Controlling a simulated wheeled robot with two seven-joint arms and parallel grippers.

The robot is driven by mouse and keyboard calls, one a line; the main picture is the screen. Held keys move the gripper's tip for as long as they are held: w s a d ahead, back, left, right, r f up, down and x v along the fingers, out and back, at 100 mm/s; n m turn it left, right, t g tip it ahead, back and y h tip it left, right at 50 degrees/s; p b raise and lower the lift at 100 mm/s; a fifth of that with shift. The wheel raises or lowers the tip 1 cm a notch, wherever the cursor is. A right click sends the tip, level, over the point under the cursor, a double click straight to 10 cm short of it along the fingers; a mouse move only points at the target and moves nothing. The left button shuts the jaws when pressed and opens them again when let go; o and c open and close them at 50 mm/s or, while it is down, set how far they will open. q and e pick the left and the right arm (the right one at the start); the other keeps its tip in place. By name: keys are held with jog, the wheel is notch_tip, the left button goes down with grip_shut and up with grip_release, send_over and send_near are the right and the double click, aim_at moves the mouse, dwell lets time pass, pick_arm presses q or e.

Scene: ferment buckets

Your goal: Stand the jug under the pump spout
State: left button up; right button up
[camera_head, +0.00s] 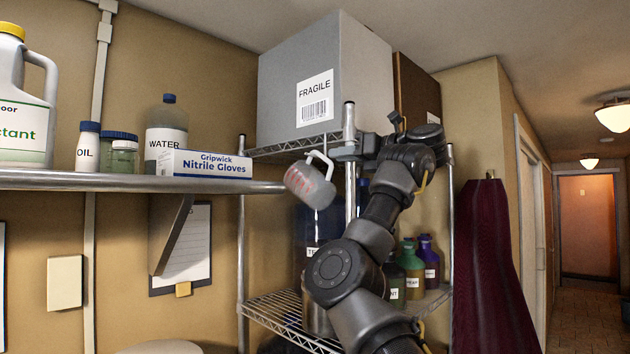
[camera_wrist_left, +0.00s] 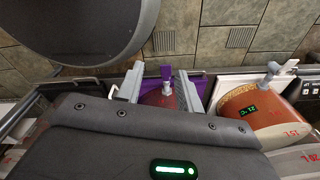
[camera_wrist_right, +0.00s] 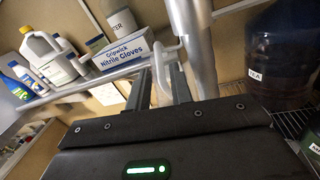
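A translucent white jug (camera_head: 310,187) with red markings hangs tilted in the air in front of the wire rack. My right gripper (camera_head: 338,153) is at its handle. In the right wrist view, the white handle (camera_wrist_right: 163,62) runs between the fingers of my right gripper (camera_wrist_right: 164,92), which are shut on it; the jug's body is mostly hidden there. No pump spout can be made out. A large dark blue vessel (camera_wrist_right: 282,65) with a label stands on the rack, partly behind my arm in the head view (camera_head: 312,232).
The wire rack (camera_head: 290,312) has an upright post (camera_head: 349,180) close to the jug. A grey FRAGILE box (camera_head: 300,75) sits on top. Bottles (camera_head: 412,268) stand at the rack's right. A wall shelf (camera_head: 130,180) holds a glove box (camera_head: 205,163). An orange bucket (camera_wrist_left: 250,115) is near my left gripper.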

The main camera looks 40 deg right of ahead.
aim_at(314, 179)
jog(key=p+x, duration=0.3)
jog(key=x, duration=0.1)
jog(key=shift+w+a+r, duration=0.15)
jog(key=shift+w, duration=0.15)
jog(key=shift+w+a, duration=0.1)
jog(key=shift+w, duration=0.05)
jog(key=shift+s, duration=0.2)
jog(key=shift+w, duration=0.1)
grip_shut()
